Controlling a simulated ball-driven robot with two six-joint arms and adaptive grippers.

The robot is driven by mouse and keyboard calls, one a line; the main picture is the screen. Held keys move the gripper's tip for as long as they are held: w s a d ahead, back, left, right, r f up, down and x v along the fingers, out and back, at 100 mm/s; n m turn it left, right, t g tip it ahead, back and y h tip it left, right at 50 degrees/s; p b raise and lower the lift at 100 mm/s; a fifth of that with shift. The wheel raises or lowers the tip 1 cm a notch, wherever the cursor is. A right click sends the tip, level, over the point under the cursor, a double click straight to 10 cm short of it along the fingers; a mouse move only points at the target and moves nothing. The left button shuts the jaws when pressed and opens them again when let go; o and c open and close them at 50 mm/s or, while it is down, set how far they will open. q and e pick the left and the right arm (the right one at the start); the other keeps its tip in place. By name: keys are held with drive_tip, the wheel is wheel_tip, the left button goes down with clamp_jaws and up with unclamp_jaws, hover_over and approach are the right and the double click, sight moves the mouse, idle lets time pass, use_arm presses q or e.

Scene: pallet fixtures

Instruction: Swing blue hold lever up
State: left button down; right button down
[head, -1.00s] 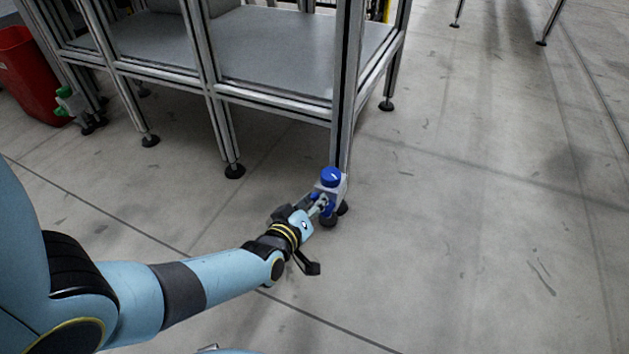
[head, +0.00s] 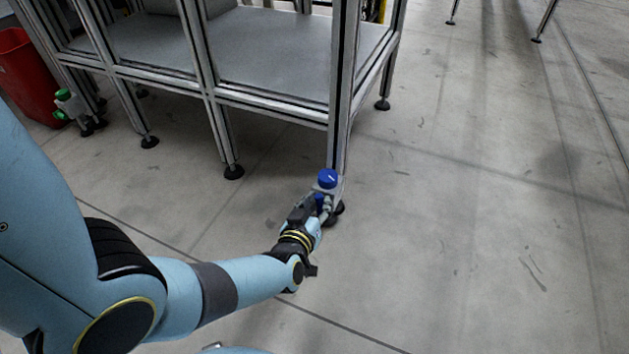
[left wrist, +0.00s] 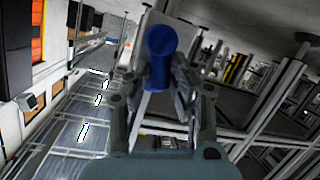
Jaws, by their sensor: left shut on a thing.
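The blue hold lever (left wrist: 160,50) fills the middle of the left wrist view, between the two fingers of my left gripper (left wrist: 160,85). In the head view, part of the blue lever (head: 319,199) shows beside the fingers of my left gripper (head: 322,208), which is shut on it. The lever belongs to a small grey unit with a blue round knob (head: 328,178) on top, at the foot of the frame's front corner post. The fingers partly hide the lever in the head view. My right gripper is not in view.
The aluminium frame (head: 270,109) with grey shelves stands behind the unit on black feet. A similar unit with green parts (head: 66,103) sits at its left leg, near a red bin (head: 28,75). The floor to the right is clear.

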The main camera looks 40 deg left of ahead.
use_arm(q)
drive_tip(key=d+m+y, duration=0.1)
drive_tip(key=m, duration=0.1)
drive_tip(key=shift+d+m, duration=0.15)
drive_tip(key=shift+m, duration=0.15)
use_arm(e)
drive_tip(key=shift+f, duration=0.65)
use_arm(q)
drive_tip(key=shift+f, duration=0.1)
drive_tip(key=c, duration=1.2)
unclamp_jaws()
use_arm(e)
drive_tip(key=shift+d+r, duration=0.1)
use_arm(q)
drive_tip(key=shift+w+r, duration=0.1)
drive_tip(key=shift+r, duration=0.1)
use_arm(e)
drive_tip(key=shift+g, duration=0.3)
